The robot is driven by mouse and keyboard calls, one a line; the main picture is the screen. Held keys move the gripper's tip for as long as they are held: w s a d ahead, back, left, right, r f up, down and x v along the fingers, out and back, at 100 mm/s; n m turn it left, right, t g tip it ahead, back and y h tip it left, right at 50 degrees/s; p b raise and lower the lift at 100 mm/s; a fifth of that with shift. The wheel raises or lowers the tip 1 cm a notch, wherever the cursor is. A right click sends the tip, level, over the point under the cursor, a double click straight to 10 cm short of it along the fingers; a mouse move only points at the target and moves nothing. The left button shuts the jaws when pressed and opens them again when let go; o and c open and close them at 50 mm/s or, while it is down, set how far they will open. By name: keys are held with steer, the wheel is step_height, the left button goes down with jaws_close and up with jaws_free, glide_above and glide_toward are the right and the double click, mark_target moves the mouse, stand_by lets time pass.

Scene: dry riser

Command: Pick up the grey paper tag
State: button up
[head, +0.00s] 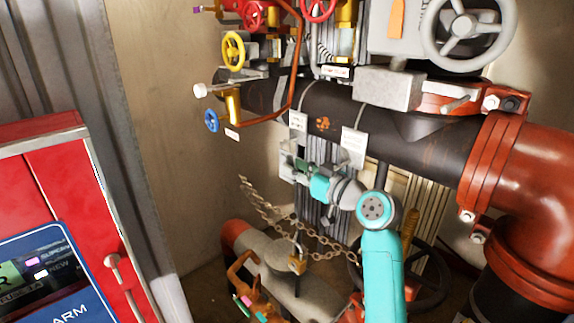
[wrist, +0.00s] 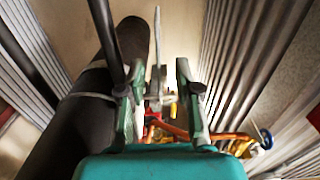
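Two pale grey-white paper tags hang at the dark horizontal pipe in the head view: one on the left (head: 298,121), one larger on the right (head: 353,147). I cannot tell for sure which is the grey tag. My gripper (head: 298,168) is just below and between them, with its wrist behind it to the lower right. In the wrist view my gripper (wrist: 160,98) has its two green fingers apart. A thin grey upright piece (wrist: 157,72) shows between or beyond them, with gaps either side; I cannot tell whether it is a tag edge-on.
The dark pipe (head: 400,138) runs close above my gripper, and also shows at the left in the wrist view (wrist: 85,115). A chain (head: 320,243) and padlock (head: 297,262) hang below. Yellow (head: 233,50) and blue (head: 211,121) handwheels stand left. A red alarm cabinet (head: 75,185) fills the left.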

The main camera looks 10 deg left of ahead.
mark_target(280, 158)
steer(key=shift+x, duration=3.05)
steer(key=shift+r, duration=0.1)
jaws_close()
